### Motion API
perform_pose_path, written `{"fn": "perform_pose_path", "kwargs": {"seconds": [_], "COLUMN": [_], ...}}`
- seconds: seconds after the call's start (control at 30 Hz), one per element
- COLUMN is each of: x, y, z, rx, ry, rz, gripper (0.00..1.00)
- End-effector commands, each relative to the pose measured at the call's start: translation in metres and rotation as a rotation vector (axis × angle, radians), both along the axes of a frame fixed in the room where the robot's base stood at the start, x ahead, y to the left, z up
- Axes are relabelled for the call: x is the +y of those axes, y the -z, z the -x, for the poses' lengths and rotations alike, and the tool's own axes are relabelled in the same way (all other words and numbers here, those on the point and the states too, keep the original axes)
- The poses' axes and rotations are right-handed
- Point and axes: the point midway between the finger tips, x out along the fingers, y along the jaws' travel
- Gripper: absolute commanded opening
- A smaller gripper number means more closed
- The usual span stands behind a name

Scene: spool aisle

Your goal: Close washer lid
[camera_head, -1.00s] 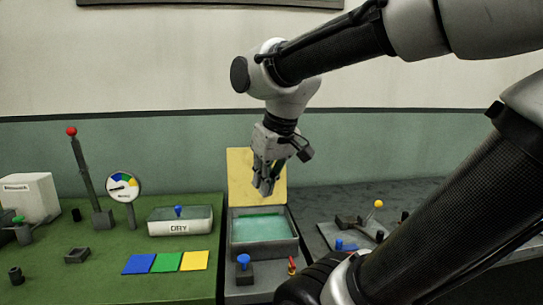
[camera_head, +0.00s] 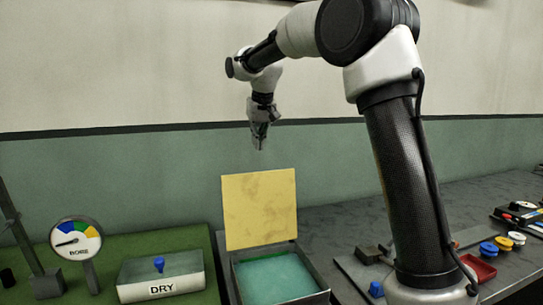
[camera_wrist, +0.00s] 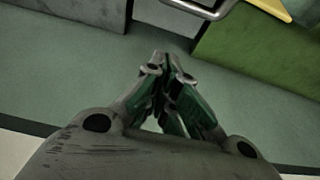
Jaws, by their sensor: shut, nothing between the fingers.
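The washer lid (camera_head: 260,208) is a yellowish square panel standing upright, open, at the back edge of the washer. The washer (camera_head: 318,298) is a grey box, open on top, with teal liquid (camera_head: 275,278) inside. My gripper (camera_head: 259,146) points down above the lid's top edge, apart from it, with its fingers together and empty. In the wrist view, the shut fingertips (camera_wrist: 168,62) show in front of the green wall. A yellow strip, probably the lid's edge (camera_wrist: 272,8), shows at the top right there.
The green bench (camera_head: 120,262) on the left holds a DRY tray (camera_head: 160,278) and a BORE gauge (camera_head: 76,240). On the dark bench at right are a red tray (camera_head: 479,268) and coloured caps (camera_head: 502,243). The wall (camera_head: 180,165) is close behind.

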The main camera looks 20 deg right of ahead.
Motion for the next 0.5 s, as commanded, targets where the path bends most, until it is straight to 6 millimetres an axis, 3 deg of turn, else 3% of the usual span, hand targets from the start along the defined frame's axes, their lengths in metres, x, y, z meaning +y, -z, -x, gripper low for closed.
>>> {"fn": "perform_pose_path", "kwargs": {"seconds": [0.5], "x": [0.0], "y": [0.091], "z": [-0.031], "rx": [0.002], "ry": [0.0], "rz": [0.0], "gripper": [0.0]}}
